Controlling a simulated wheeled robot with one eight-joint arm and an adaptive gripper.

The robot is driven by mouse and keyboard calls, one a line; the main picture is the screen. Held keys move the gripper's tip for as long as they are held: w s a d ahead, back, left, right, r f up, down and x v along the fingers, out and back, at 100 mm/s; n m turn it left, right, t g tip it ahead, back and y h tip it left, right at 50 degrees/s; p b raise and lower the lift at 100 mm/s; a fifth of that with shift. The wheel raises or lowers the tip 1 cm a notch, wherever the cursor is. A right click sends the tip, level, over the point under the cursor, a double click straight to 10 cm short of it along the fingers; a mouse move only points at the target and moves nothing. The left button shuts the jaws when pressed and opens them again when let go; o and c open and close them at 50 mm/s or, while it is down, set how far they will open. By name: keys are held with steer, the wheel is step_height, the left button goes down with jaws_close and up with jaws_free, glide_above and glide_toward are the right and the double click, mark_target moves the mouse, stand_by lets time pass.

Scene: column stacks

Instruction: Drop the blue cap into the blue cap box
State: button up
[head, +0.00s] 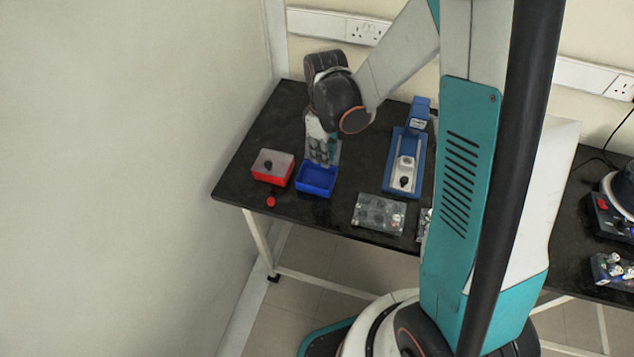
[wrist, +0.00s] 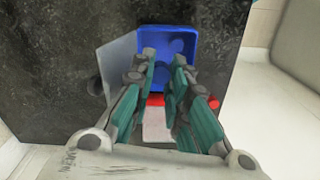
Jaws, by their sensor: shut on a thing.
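The blue cap box (head: 316,190) stands open on the dark table; it also shows at the top of the wrist view (wrist: 190,32). My gripper (head: 322,163) points down over the back edge of the blue box. In the wrist view, my two fingers (wrist: 166,62) are close together, with their tips over the box's near part. The fingers are shut on the blue cap, but blue against blue hides its outline.
A red box (head: 270,177) with a pale, black-knobbed lid stands left of the blue box. A red cap (head: 271,202) lies near the front edge. A blue press-like device (head: 408,150) and a clear tray (head: 379,213) stand to the right.

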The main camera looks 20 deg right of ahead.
steer(key=o, duration=0.7)
steer(key=shift+r, duration=0.1)
step_height(320, 180, up, 12)
steer(key=shift+f, duration=0.1)
stand_by(0.3)
stand_by(0.4)
steer(key=s+r+m+t, duration=0.2)
steer(key=s, duration=0.3)
steer(key=s+r+m+t, duration=0.2)
steer(key=s+r+m, duration=0.1)
steer(key=s, duration=0.2)
steer(key=s+r+m+t, duration=0.3)
steer(key=s, duration=0.2)
steer(key=shift+r, duration=0.15)
